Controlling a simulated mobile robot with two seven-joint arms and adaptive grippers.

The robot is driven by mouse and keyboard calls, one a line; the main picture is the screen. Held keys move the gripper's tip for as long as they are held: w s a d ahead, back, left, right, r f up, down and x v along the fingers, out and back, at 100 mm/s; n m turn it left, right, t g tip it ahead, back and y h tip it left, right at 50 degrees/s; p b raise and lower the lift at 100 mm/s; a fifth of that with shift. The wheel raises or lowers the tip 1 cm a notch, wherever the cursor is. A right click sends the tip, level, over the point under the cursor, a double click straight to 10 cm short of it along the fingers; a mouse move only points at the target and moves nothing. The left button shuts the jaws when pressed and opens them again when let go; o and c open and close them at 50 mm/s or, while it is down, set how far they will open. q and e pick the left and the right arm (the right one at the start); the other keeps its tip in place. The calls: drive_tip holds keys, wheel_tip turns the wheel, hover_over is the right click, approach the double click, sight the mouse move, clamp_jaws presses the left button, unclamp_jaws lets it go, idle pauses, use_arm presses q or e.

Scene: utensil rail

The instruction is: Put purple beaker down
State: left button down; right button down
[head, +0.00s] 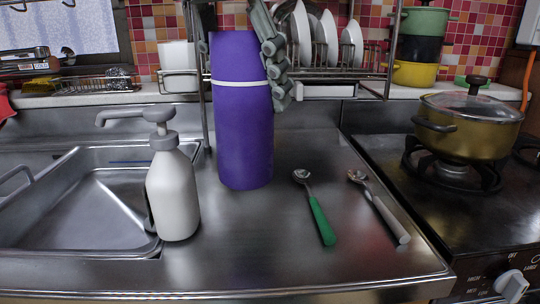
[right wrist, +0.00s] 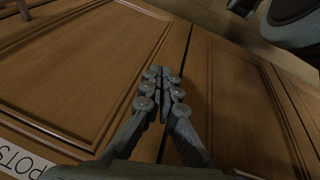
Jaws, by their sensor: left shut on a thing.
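The purple beaker (head: 242,130), tall with a white band, is nearly upright over the steel counter (head: 300,255), between the soap dispenser and the two spoons. I cannot tell whether its base touches the counter. My left gripper (head: 268,58) is shut on the beaker's upper part; one jointed finger shows along its right side, and the other finger is mostly hidden. In the right wrist view my right gripper (right wrist: 163,80) has its fingertips together, empty, in front of wooden cabinet doors (right wrist: 90,70).
A white soap dispenser (head: 172,190) stands left of the beaker, beside the sink (head: 85,210). A green-handled spoon (head: 316,210) and a grey-handled spoon (head: 382,208) lie to the right. A dish rack (head: 320,75) is behind. A pot (head: 465,130) sits on the stove at right.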

sight(221, 64)
use_arm(q)
wheel_tip(221, 64, down, 3)
drive_tip(key=shift+s+f, duration=0.1)
drive_tip(key=shift+s, duration=0.05)
drive_tip(key=shift+f, duration=2.35)
drive_tip(key=shift+f, duration=0.1)
drive_tip(key=c, duration=0.7)
unclamp_jaws()
drive_tip(key=v, duration=1.2)
